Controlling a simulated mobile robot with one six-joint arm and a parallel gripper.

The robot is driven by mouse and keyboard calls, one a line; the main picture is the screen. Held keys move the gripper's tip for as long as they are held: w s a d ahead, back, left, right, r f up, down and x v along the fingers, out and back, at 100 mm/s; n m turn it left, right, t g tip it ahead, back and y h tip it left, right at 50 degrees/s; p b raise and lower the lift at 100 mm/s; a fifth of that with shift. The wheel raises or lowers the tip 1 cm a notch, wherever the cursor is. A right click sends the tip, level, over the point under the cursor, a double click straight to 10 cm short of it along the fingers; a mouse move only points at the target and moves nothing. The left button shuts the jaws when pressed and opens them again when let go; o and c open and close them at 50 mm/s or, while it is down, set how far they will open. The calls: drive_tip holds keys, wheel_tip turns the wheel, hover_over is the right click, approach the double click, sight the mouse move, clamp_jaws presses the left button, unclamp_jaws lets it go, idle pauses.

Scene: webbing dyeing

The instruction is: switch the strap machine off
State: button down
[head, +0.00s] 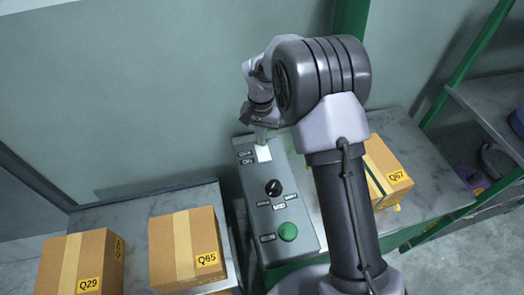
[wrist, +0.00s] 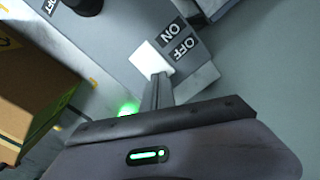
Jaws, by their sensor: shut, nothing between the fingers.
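The strap machine's grey control box (head: 251,207) stands against the wall in the head view. Near its far end is a white switch (head: 264,154), with ON and OFF labels to its left. My gripper (head: 262,133) is shut and empty, pointing down at the far edge of this switch. In the wrist view the narrow closed fingers (wrist: 157,80) overlap the lower edge of the white switch (wrist: 150,57), beside the ON and OFF lettering. I cannot tell whether they touch it or which way the switch is set.
A black knob (head: 273,187) and a green button (head: 288,231) sit nearer on the box. Cartons Q65 (head: 186,247) and Q29 (head: 82,262) stand at left; carton Q67 (head: 389,170) stands at right, partly behind my arm. A green glow (wrist: 128,108) shows near my fingers.

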drive_tip(key=shift+f+b, duration=0.5)
drive_tip(key=shift+f, duration=0.35)
idle(0.3)
wheel_tip(320, 180, up, 7)
drive_tip(key=p, duration=0.5)
wheel_tip(320, 180, up, 10)
drive_tip(key=t, duration=0.1)
hover_over(268, 155)
drive_tip(key=s+d+r+t+y, duration=0.1)
drive_tip(key=s+d+r+t, duration=0.15)
drive_tip(key=s+r, duration=0.75)
drive_tip(key=s+d+r+t+y, duration=0.1)
drive_tip(key=s+d+r+t, duration=0.1)
drive_tip(key=s, duration=1.5)
drive_tip(key=shift+d+r+m, duration=0.3)
drive_tip(key=shift+d+r, duration=0.05)
drive_tip(key=shift+d, duration=0.1)
